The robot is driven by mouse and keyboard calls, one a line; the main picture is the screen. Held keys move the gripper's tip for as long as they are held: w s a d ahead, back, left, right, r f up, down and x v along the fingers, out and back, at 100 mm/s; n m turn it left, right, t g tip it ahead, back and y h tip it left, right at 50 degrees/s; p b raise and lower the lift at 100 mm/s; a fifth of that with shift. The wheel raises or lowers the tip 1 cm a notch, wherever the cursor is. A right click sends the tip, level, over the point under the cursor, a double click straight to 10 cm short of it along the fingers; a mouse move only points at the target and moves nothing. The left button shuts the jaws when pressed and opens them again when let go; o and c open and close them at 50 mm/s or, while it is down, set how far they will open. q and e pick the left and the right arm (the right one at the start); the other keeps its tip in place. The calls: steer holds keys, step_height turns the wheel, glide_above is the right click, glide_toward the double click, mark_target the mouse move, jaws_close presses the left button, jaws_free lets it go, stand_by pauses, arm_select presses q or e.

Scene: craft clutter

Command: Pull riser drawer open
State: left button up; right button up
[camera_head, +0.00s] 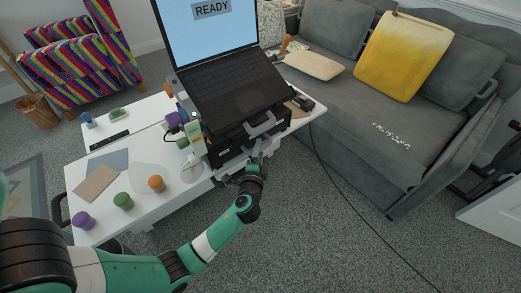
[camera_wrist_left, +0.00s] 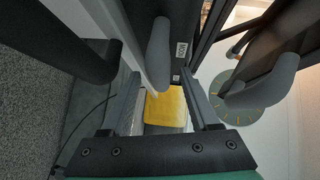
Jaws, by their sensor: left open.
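The black riser (camera_head: 226,151) stands on the white table under the open laptop (camera_head: 238,92). A grey drawer handle (camera_head: 262,126) shows on its front in the head view. My left gripper (camera_head: 256,152) is in front of the riser, just below that handle. In the left wrist view, my left gripper (camera_wrist_left: 158,76) is open. A grey bar handle (camera_wrist_left: 159,50) lies between its two fingers, with gaps beside it; I cannot tell how deep it sits. A second grey handle (camera_wrist_left: 258,85) is to the right. My right gripper is not in view.
The white table (camera_head: 142,205) holds purple, green and orange round pieces and flat sheets at the left. A grey sofa (camera_head: 365,115) with a yellow cushion (camera_head: 404,52) stands at the right. A dark cable (camera_head: 340,185) runs over the carpet. Carpet in front is otherwise open.

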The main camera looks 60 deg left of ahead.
arm_select(q)
steer(key=shift+x, duration=1.3)
jaws_close()
stand_by(0.4)
